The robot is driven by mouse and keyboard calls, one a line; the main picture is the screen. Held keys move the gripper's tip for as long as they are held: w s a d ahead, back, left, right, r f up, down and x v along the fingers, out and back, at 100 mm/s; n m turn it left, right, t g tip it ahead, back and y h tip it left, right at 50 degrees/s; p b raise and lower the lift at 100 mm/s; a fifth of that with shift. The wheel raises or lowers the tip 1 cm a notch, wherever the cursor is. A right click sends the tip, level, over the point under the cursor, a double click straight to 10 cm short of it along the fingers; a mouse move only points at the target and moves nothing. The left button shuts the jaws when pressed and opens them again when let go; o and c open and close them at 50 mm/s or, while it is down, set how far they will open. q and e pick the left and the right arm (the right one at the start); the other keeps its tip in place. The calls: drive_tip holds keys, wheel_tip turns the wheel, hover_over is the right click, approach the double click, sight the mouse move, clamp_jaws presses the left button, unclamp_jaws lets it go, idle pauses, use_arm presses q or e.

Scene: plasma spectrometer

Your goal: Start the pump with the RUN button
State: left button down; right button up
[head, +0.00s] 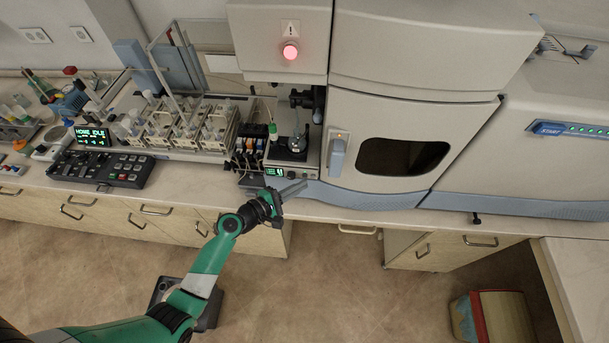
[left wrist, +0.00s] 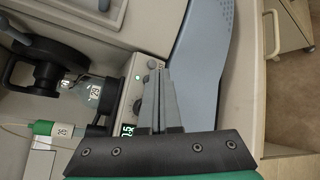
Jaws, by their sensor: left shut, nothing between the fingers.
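A small bench unit (head: 305,172) with a lit green display stands at the counter's front edge, below the spectrometer's left part. In the left wrist view its front panel (left wrist: 146,98) shows a green display, a dark round knob and small buttons; I cannot read which one is RUN. My left gripper (head: 304,185) is shut and empty, just in front of this panel. In the left wrist view its closed fingers (left wrist: 162,73) lie beside the panel's buttons; I cannot tell whether they touch. My right gripper is not in view.
A flask assembly (head: 290,143) stands on the unit. Tube racks (head: 185,127) and a keypad controller (head: 100,168) are to the left. The spectrometer (head: 400,150) with a dark window is to the right. The floor in front is mostly clear.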

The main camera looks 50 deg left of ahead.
use_arm(q)
drive_tip(key=s+d+p, duration=0.1)
drive_tip(key=s+d, duration=0.3)
drive_tip(key=shift+s+p, duration=0.3)
drive_tip(key=shift+p, duration=0.05)
drive_tip(key=shift+a, duration=0.1)
idle(0.6)
